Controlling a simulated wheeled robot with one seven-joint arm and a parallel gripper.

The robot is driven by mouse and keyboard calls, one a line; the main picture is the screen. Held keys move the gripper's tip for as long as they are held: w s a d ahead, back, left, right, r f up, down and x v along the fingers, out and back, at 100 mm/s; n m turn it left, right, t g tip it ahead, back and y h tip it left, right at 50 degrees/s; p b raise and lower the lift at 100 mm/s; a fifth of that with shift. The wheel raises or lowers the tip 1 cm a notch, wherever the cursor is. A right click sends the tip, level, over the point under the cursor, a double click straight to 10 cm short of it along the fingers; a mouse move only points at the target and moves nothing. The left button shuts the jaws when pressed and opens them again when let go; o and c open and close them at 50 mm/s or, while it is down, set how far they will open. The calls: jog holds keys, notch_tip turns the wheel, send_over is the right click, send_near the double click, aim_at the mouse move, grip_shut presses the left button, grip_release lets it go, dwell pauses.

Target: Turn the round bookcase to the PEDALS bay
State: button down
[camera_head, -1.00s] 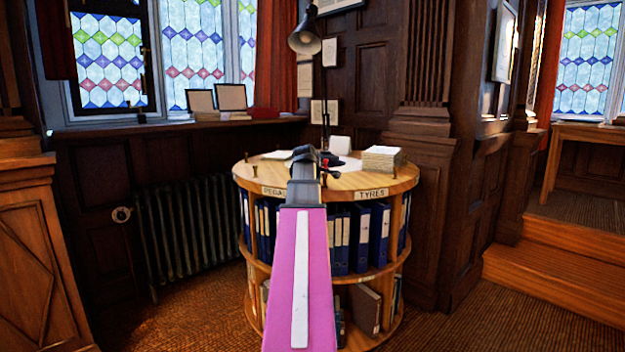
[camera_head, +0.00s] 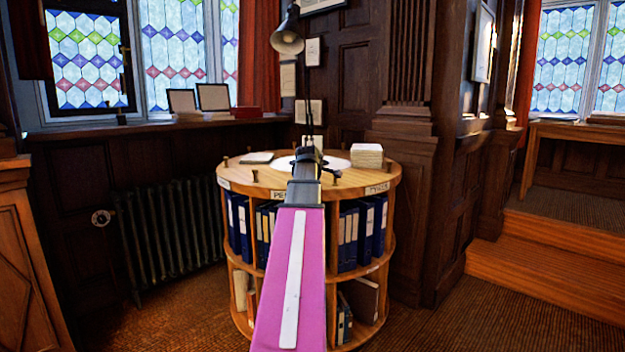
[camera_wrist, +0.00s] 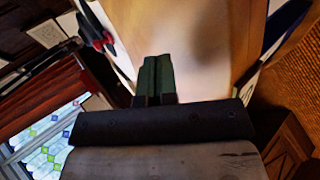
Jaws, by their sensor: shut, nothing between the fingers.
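The round wooden bookcase (camera_head: 387,178) stands in the middle of the head view, with blue binders on its upper shelf. A partly hidden label beginning "PE" (camera_head: 279,195) sits on its rim just left of my arm. The TYRES label (camera_head: 377,188) sits at the right of the rim. Another label (camera_head: 224,183) shows at the far left, too small to read. My gripper (camera_head: 309,155) is at the bookcase top, its tip hard to make out behind my arm. In the wrist view its fingers (camera_wrist: 157,77) are together and empty, against pale wood; contact is unclear.
Several small pegs (camera_head: 255,174) stand around the top's edge. A desk lamp (camera_head: 288,38), a paper stack (camera_head: 367,156) and a flat book (camera_head: 257,158) are on or above the top. A radiator (camera_head: 170,235) stands left, a panelled pillar (camera_head: 402,190) close behind right. Carpet is open at front right.

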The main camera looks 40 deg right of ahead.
aim_at(339, 185)
jog(key=shift+n, duration=0.4)
jog(key=shift+s+d, duration=0.55)
jog(key=shift+d, duration=0.25)
jog(key=shift+s+d, duration=0.55)
jog(key=shift+d, duration=0.2)
jog(key=shift+s+d, duration=0.55)
jog(key=shift+d, duration=0.25)
jog(key=shift+t+y, duration=0.3)
jog(key=shift+t, duration=0.1)
jog(key=shift+s+d, duration=0.3)
jog(key=shift+d, duration=0.35)
jog(key=shift+s+d, duration=0.3)
jog(key=shift+d, duration=0.3)
jog(key=shift+s+d, duration=0.3)
jog(key=shift+d, duration=0.35)
jog(key=shift+a, duration=0.1)
jog(key=shift+a+r, duration=0.1)
jog(key=shift+a, duration=0.05)
jog(key=shift+w+a+r, duration=0.25)
jog(key=shift+a+r, duration=0.15)
jog(key=shift+a, duration=0.05)
jog(key=shift+r, duration=4)
